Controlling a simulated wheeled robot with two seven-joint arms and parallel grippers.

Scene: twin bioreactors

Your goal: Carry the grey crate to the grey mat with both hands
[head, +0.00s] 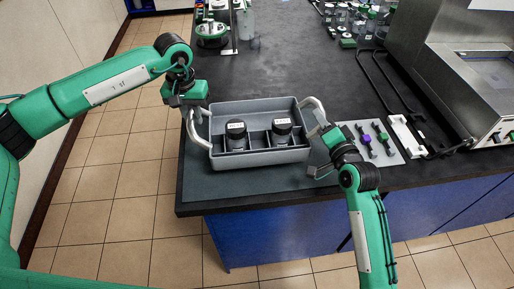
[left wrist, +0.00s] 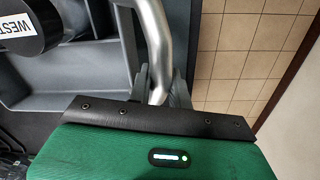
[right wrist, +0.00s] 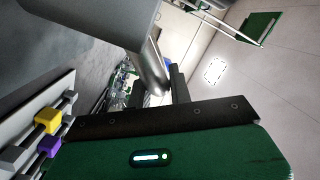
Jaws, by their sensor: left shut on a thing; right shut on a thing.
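The grey crate (head: 262,157) is at the near left corner of the dark bench, over the grey mat (head: 225,187). The mat shows in front of and beside it; I cannot tell whether the crate touches it. Two black-capped bottles (head: 236,130) (head: 282,127) stand upright in its compartments. My left gripper (head: 190,108) is shut on the crate's left handle (head: 197,130), also seen in the left wrist view (left wrist: 157,35). My right gripper (head: 324,131) is shut on the right handle (head: 313,106), also seen in the right wrist view (right wrist: 149,72).
Black rails (head: 385,85) and a steel machine (head: 465,75) stand further right. Glassware (head: 245,20) is at the back. The bench behind the crate is clear.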

